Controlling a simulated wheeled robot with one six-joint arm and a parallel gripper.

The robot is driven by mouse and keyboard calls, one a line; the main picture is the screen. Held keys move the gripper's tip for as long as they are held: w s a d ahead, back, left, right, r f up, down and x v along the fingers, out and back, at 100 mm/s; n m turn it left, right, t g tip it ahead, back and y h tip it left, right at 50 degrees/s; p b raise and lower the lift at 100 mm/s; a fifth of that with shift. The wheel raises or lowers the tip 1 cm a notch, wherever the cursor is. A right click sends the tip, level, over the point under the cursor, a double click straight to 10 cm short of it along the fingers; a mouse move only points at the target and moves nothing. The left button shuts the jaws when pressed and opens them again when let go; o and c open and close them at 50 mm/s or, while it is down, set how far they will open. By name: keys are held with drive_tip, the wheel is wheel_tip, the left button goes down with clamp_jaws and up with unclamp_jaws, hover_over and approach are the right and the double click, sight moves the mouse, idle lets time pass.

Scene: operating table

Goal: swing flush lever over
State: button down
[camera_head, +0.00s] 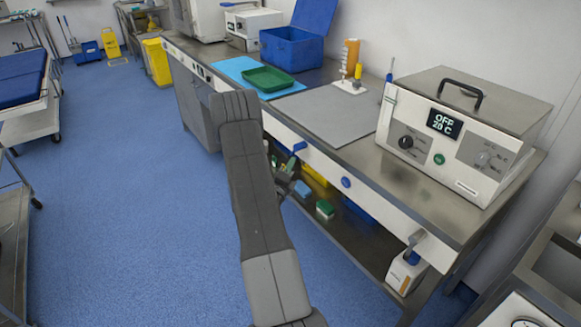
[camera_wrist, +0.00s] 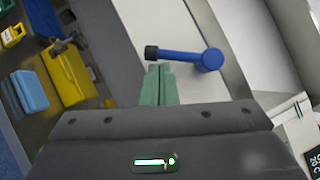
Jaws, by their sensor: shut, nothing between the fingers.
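The flush lever is a blue handle (camera_wrist: 190,57) with a black tip and a round blue hub at its right end; in the wrist view it lies roughly level across the top middle. In the head view the blue lever (camera_head: 299,146) sits on the bench's white front panel. My gripper (camera_wrist: 158,68) has green fingers pressed together, empty, with their tips just below the lever's bar near the black tip. I cannot tell if they touch it. In the head view my gripper (camera_head: 291,162) shows just below the lever, partly hidden by my arm.
A round blue knob (camera_head: 347,182) is on the same panel, to the right. The lower shelf (camera_head: 350,232) holds several coloured boxes. On the bench stand a steel device (camera_head: 455,135) reading OFF, a grey mat (camera_head: 325,108) and a green tray (camera_head: 268,79).

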drive_tip(key=shift+w+f+b, duration=0.1)
drive_tip(key=shift+f+b, duration=0.1)
drive_tip(key=shift+b, duration=0.5)
drive_tip(key=shift+a+r, duration=0.1)
drive_tip(key=shift+w+a+m+h+b, duration=0.1)
drive_tip(key=shift+w+m+h+b, duration=0.15)
drive_tip(key=shift+m+b, duration=0.75)
drive_tip(key=shift+h+b, duration=0.25)
drive_tip(key=shift+b, duration=0.95)
drive_tip(key=w+m+h+b, duration=0.1)
drive_tip(key=m+b, duration=0.1)
drive_tip(key=b, duration=0.6)
drive_tip(key=w+a+r+m+h+b, duration=0.1)
drive_tip(key=m+h+b, duration=0.1)
drive_tip(key=b, duration=0.6)
drive_tip(key=w+a+r+m+h+b, duration=0.1)
drive_tip(key=m+b, duration=0.2)
drive_tip(key=b, duration=0.5)
drive_tip(key=shift+a+t+h, duration=0.15)
drive_tip(key=shift+t+h, duration=0.15)
drive_tip(key=shift+r+b, duration=0.3)
drive_tip(key=shift+b, duration=0.1)
